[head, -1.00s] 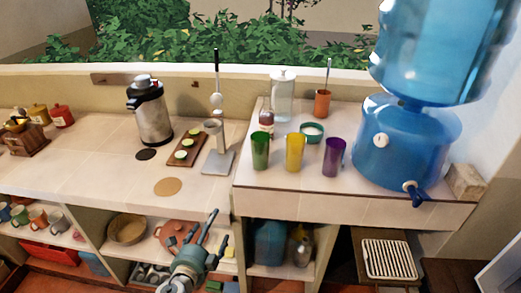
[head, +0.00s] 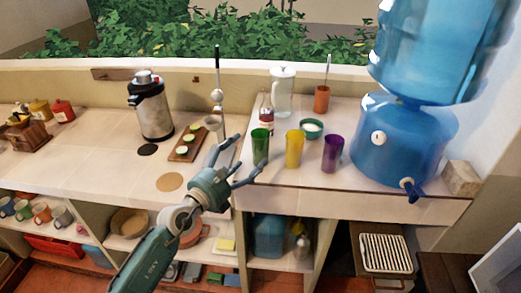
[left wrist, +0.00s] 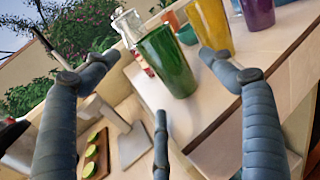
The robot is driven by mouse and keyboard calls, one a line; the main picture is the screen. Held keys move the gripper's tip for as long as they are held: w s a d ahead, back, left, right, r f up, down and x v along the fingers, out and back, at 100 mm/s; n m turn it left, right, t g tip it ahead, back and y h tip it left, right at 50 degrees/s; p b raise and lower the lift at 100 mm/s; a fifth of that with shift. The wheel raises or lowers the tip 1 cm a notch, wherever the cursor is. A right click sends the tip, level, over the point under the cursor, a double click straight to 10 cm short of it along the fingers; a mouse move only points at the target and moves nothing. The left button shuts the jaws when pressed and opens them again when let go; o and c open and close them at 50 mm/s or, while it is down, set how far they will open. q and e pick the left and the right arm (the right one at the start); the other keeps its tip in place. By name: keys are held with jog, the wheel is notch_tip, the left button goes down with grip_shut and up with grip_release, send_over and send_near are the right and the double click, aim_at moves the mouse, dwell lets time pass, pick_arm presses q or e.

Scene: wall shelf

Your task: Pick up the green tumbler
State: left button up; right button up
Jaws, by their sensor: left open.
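The green tumbler (head: 260,146) stands upright near the left front edge of the raised counter, left of a yellow tumbler (head: 294,149) and a purple tumbler (head: 333,153). My left gripper (head: 240,160) is open and empty, with its fingers spread just left of and in front of the green tumbler. In the left wrist view the green tumbler (left wrist: 167,62) shows ahead between the outer fingers, tilted in the picture, and the yellow tumbler (left wrist: 210,25) is right behind it near the right finger. No contact is visible. My right gripper is not in view.
A bottle with a red label (head: 266,121), a glass pitcher (head: 283,92) and a teal bowl (head: 312,128) stand behind the tumblers. A blue water dispenser (head: 395,143) is at right. A board with lime halves (head: 186,143) lies on the lower counter at left.

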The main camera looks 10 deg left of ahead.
aim_at(253, 148)
pick_arm(q)
jog(key=shift+x, duration=3.85)
jog(key=shift+s+a, duration=0.1)
jog(key=shift+a, duration=0.05)
jog(key=shift+c, duration=1)
jog(key=c, duration=1.2)
